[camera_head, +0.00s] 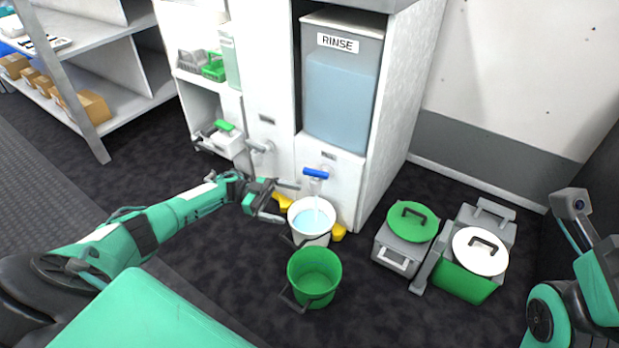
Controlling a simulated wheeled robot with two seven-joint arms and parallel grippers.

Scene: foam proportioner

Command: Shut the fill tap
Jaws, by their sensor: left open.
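The fill tap with a blue lever handle (315,173) is on the white front panel below the RINSE tank (341,95). The lever lies crosswise, roughly level. A pale stream seems to run from its spout into a white bucket (309,236), which holds light blue water. My left gripper (290,203) is open and empty, left of the tap and lower in the picture, by the bucket's left rim. It looks apart from the lever; contact with the bucket cannot be told. Part of my right arm shows at the right edge; its fingers are not visible.
A second, grey tap (261,146) is on the panel to the left. A green bucket (314,277) stands in front of the white one. Lidded containers with a green lid (412,221) and a white lid (480,251) stand right. Shelving (130,75) is back left.

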